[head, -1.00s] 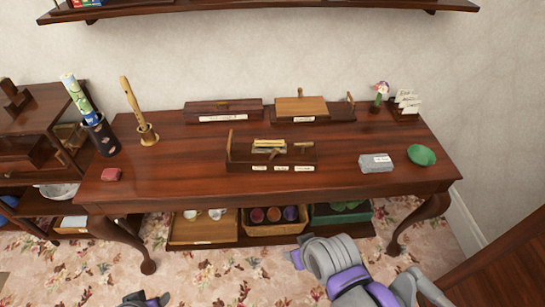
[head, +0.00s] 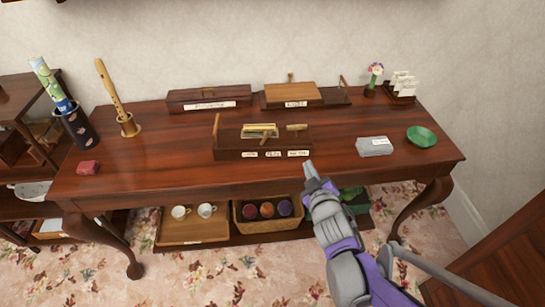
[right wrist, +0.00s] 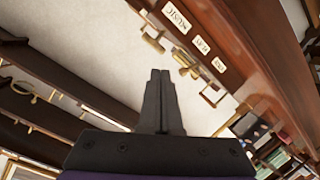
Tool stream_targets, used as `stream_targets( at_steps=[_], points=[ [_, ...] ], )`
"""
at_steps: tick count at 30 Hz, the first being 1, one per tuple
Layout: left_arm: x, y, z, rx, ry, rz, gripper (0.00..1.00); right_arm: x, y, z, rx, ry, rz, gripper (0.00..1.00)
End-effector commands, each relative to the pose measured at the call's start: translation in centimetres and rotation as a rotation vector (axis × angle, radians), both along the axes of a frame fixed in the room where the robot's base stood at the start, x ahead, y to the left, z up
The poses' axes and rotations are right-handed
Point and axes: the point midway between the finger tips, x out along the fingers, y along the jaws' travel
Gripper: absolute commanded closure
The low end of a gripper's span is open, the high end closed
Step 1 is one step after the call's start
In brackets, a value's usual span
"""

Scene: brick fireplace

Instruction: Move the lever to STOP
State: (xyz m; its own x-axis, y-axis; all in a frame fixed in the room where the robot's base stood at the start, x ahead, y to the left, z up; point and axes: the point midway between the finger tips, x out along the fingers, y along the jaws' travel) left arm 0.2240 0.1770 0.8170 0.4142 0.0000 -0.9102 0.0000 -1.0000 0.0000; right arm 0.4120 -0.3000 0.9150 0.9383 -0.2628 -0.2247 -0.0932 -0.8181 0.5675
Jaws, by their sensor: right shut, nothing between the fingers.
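A dark wooden box (head: 228,154) stands on the table near its middle. It has a brass cylinder (head: 259,131) on top, a short light handle (head: 297,127) at its right and an upright light rod (head: 216,124) at its left end. Three white labels (head: 272,154) run along its front, too small to read surely. I cannot tell which part is the lever. My right gripper (head: 310,170) is shut and empty, just in front of and below the box's right end, apart from it. In the right wrist view, its closed fingers (right wrist: 160,78) point toward labels and brass parts. My left gripper is out of view.
Two more wooden boxes (head: 208,105) and (head: 290,95) stand behind. A red block (head: 88,168) and recorder (head: 109,88) are at the left. The table's front edge lies under my right arm.

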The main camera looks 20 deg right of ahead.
Motion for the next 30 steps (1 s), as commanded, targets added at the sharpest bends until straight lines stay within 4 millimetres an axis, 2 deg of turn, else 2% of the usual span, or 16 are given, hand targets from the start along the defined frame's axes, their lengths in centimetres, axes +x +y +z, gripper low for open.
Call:
stream_targets(
  at_steps=[1, 3, 7, 12, 18, 30],
  points=[
    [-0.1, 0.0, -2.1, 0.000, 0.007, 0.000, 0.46, 1.1, -0.8, -1.4, -0.072, -0.056, 0.026, 1.00],
    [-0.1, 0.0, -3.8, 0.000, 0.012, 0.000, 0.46, 2.2, -1.2, -2.0, -0.179, -0.139, 0.083, 1.00],
    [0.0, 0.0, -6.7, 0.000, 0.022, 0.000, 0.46, 3.3, -1.0, -3.9, -0.359, -0.265, 0.198, 1.00],
    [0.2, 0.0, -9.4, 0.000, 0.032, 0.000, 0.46, 3.4, 0.1, -6.8, -0.524, -0.369, 0.335, 1.00],
    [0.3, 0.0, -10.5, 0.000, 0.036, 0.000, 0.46, 3.0, 1.0, -8.4, -0.606, -0.419, 0.418, 1.00],
    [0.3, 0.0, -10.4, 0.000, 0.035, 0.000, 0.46, 3.1, 1.2, -8.3, -0.612, -0.426, 0.426, 1.00]
  ],
)
